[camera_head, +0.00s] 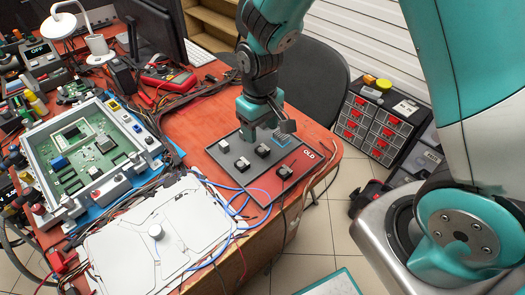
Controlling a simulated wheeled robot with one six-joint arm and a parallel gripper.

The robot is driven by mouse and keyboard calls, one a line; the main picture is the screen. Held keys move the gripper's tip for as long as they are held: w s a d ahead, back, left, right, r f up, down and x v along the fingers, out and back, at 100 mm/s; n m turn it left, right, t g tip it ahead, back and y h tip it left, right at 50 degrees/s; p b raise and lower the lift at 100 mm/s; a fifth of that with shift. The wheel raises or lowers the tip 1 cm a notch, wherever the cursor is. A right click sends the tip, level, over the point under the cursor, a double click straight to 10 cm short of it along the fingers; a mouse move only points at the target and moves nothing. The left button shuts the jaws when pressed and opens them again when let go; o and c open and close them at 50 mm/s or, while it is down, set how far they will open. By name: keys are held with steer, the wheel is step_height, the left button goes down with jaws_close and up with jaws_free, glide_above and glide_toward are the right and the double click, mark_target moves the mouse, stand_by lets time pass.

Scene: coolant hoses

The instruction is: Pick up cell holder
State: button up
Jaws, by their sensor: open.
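A flat tray (203,160), grey on the left and red with the label "OLD" on the right, lies near the right end of the red-topped bench. Several small parts stand on it: a grey block (224,146), a black-and-white part (242,164), another dark part (263,151) and one on the red side (284,172). I cannot tell which of them is the cell holder. My gripper (265,128) points down over the back of the tray, open. It is close to the dark part and a bluish striped part (280,139). Whether it touches either is unclear.
A white panel (130,250) with a round knob lies at the front of the bench. A framed green circuit board (75,155) stands left. Blue wires (235,190) loop beside the tray. A dark chair (315,80) and drawer unit (385,125) stand behind.

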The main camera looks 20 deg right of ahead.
mark_target(261, 148)
steer(key=shift+s+f, duration=0.15)
steer(key=shift+f, duration=1.4)
steer(key=shift+s+f, duration=0.1)
steer(key=shift+f, duration=1.4)
steer(key=c, duration=1)
